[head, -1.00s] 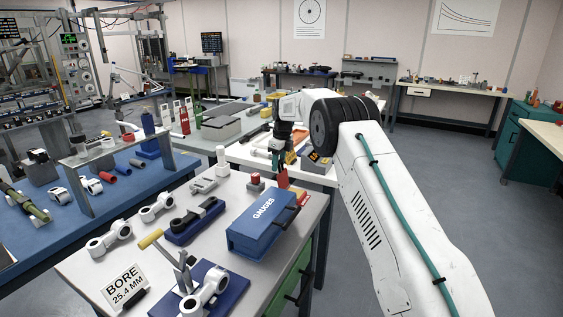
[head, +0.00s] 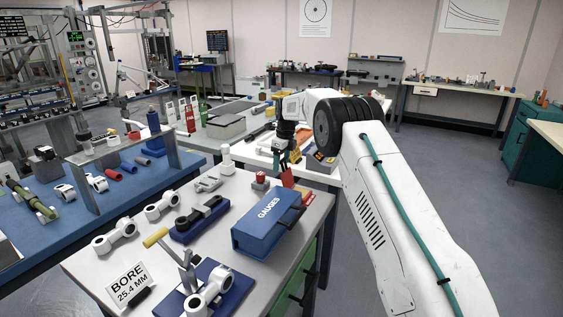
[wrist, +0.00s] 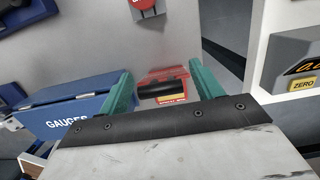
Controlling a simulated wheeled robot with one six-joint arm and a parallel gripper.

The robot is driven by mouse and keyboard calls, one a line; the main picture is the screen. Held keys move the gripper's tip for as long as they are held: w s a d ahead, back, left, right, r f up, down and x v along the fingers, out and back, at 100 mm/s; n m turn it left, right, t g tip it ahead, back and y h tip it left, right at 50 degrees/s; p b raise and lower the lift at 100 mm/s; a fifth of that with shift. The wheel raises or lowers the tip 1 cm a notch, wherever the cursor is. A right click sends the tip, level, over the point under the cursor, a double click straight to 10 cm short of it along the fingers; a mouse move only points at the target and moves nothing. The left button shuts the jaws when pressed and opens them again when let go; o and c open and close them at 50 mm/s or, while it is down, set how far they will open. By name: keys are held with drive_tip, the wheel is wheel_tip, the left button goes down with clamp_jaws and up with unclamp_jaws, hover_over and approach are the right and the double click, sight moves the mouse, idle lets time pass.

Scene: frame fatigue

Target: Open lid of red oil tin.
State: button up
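The red oil tin (wrist: 176,99) shows in the wrist view beyond my fingertips, with a black cylindrical bar (wrist: 161,87) across it and a light strip of lettering along its near edge. My gripper (wrist: 162,82) has its two teal fingers spread, one on each side of the bar, with gaps at both ends. In the head view my gripper (head: 288,156) hangs above the far right part of the near table, by a red upright piece (head: 277,161). My arm and gripper partly hide the tin. I cannot tell how far its lid is raised.
The blue GAUGES box (head: 268,222) stands close to the tin, left of my fingers in the wrist view. A red-topped grey block (head: 260,181) is nearby. Floor right of my arm is clear.

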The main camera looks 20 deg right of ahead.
drive_tip(key=shift+s+d+r, duration=0.1)
drive_tip(key=shift+r, duration=1.2)
drive_tip(key=shift+s+d+r, duration=0.15)
drive_tip(key=shift+r, duration=1.15)
drive_tip(key=shift+s+d+r, duration=0.1)
drive_tip(key=shift+r, duration=1.2)
drive_tip(key=s+a+r+n, duration=0.3)
drive_tip(key=s+r+n, duration=0.5)
drive_tip(key=s+r, duration=0.6)
drive_tip(key=s+a+r+n, duration=0.1)
drive_tip(key=s+r+n, duration=0.15)
drive_tip(key=s, duration=0.65)
drive_tip(key=s+a+r+n, duration=0.15)
drive_tip(key=s+n, duration=0.25)
drive_tip(key=s, duration=0.4)
drive_tip(key=s+f+n, duration=0.3)
drive_tip(key=s+n, duration=0.1)
drive_tip(key=s, duration=0.6)
drive_tip(key=s+f+n, duration=0.3)
drive_tip(key=s+n, duration=0.1)
drive_tip(key=s, duration=0.7)
drive_tip(key=s+a+f+n+h, duration=0.1)
drive_tip(key=s+f+n, duration=0.3)
drive_tip(key=s, duration=0.7)
drive_tip(key=shift+n, duration=0.55)
